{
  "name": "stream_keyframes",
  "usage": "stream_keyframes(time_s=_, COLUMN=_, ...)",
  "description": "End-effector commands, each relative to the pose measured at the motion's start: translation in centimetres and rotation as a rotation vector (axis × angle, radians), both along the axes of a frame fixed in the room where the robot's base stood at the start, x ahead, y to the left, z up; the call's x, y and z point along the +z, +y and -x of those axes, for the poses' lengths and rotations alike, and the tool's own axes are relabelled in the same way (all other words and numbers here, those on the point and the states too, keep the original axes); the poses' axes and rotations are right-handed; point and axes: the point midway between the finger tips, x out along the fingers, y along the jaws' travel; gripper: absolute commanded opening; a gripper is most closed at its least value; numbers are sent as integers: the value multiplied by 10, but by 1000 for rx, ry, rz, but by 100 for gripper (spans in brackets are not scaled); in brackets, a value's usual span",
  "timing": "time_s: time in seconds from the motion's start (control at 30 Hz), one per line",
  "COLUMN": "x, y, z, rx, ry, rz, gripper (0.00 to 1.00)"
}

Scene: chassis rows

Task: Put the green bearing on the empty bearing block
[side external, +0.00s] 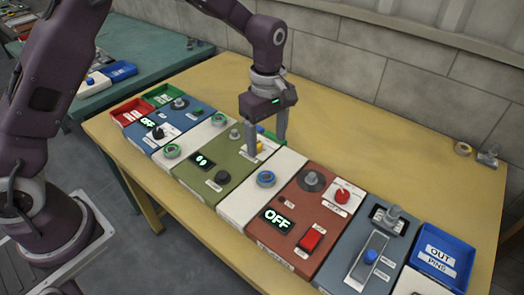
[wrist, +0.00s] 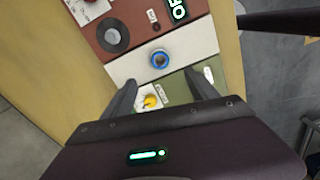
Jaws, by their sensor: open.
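My gripper (side external: 266,146) is open and empty, pointing down above the olive panel; it also shows in the wrist view (wrist: 161,86). Two green-ringed bearings, a near one (side external: 172,151) and a far one (side external: 218,119), sit on the white strip (side external: 192,138) between the blue and olive panels, left of my gripper in the side view. A blue-ringed bearing (side external: 265,178) sits on the white strip between the olive and red panels; it shows just ahead of my fingers in the wrist view (wrist: 159,58). I cannot make out an empty bearing block; my gripper hides part of the row.
The olive panel has a yellow knob (wrist: 150,102) near my fingers and a dark knob (side external: 222,177). The red panel (side external: 300,235) has an OFF display and red switches. A blue bin (side external: 443,255) stands at the right end. The yellow table behind the row is mostly clear.

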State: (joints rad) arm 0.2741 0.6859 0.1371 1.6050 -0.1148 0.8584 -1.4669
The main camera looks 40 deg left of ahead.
Motion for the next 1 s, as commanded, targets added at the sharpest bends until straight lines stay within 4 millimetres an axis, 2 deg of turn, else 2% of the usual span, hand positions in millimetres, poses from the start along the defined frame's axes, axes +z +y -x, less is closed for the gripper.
stream_keyframes(time_s=0.23, x=7, y=1, z=1, rx=-7, ry=-5, rz=2, gripper=68)
stream_keyframes(time_s=0.27, x=13, y=2, z=2, rx=-20, ry=-10, rz=5, gripper=68)
stream_keyframes(time_s=0.37, x=55, y=13, z=19, rx=-140, ry=-62, rz=22, gripper=68)
stream_keyframes(time_s=0.4, x=79, y=20, z=33, rx=-220, ry=-94, rz=28, gripper=68)
stream_keyframes(time_s=0.47, x=115, y=31, z=60, rx=-364, ry=-151, rz=26, gripper=68)
stream_keyframes(time_s=0.5, x=135, y=39, z=82, rx=-465, ry=-189, rz=16, gripper=68)
stream_keyframes(time_s=0.57, x=161, y=49, z=117, rx=-624, ry=-248, rz=-11, gripper=68)
stream_keyframes(time_s=0.6, x=173, y=56, z=143, rx=-733, ry=-286, rz=-40, gripper=68)
stream_keyframes(time_s=0.63, x=179, y=61, z=162, rx=-813, ry=-312, rz=-68, gripper=68)
stream_keyframes(time_s=0.7, x=186, y=69, z=202, rx=-988, ry=-362, rz=-139, gripper=68)
stream_keyframes(time_s=0.8, x=182, y=76, z=245, rx=-1182, ry=-399, rz=-241, gripper=68)
stream_keyframes(time_s=0.9, x=175, y=80, z=268, rx=-1297, ry=-410, rz=-310, gripper=68)
stream_keyframes(time_s=1.0, x=171, y=81, z=276, rx=-1342, ry=-411, rz=-338, gripper=68)
